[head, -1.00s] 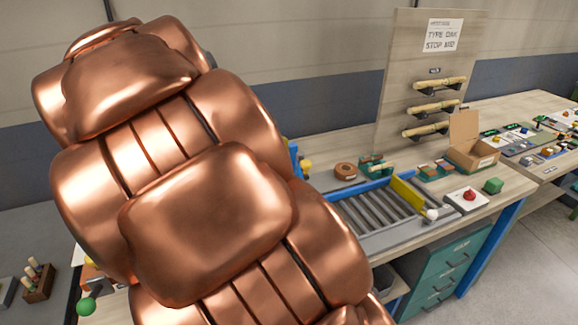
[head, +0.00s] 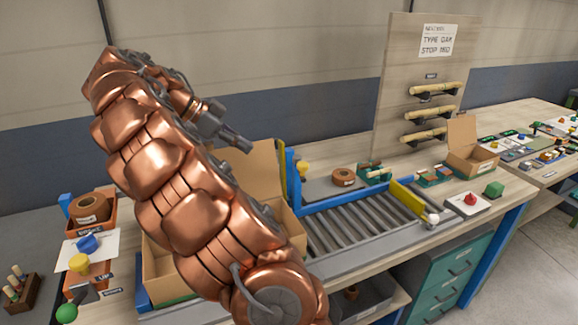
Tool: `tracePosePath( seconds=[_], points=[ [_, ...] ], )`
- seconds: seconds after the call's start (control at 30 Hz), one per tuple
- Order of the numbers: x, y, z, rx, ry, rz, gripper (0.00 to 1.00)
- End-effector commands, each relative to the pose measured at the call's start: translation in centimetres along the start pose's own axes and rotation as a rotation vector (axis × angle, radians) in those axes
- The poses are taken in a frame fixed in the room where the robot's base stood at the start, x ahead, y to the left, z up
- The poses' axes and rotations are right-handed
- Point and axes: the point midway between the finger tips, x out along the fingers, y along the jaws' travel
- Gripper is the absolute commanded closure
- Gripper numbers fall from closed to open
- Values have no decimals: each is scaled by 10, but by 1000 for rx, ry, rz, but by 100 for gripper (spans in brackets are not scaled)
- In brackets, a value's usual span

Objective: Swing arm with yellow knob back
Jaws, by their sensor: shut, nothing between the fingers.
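A yellow knob (head: 303,167) stands beside a blue upright post (head: 290,172) at the far left end of the roller conveyor. The arm that would carry it is too small to make out. Another yellow round piece (head: 79,263) sits at the lower left, near a green ball (head: 67,313). My gripper (head: 246,146) is shut and empty, raised above the open cardboard box and left of the blue post, apart from the yellow knob.
The open cardboard box (head: 262,178) stands left of the rollers (head: 350,220), partly hidden by my arm. An upright board with wooden spindles (head: 430,90) rises behind.

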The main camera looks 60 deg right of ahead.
Motion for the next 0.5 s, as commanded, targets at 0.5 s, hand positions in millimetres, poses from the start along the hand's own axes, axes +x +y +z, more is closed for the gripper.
tracePosePath(
  seconds=[0.5],
  points=[
    [35, 1, 1, 5, 1, 0, 100]
  ],
)
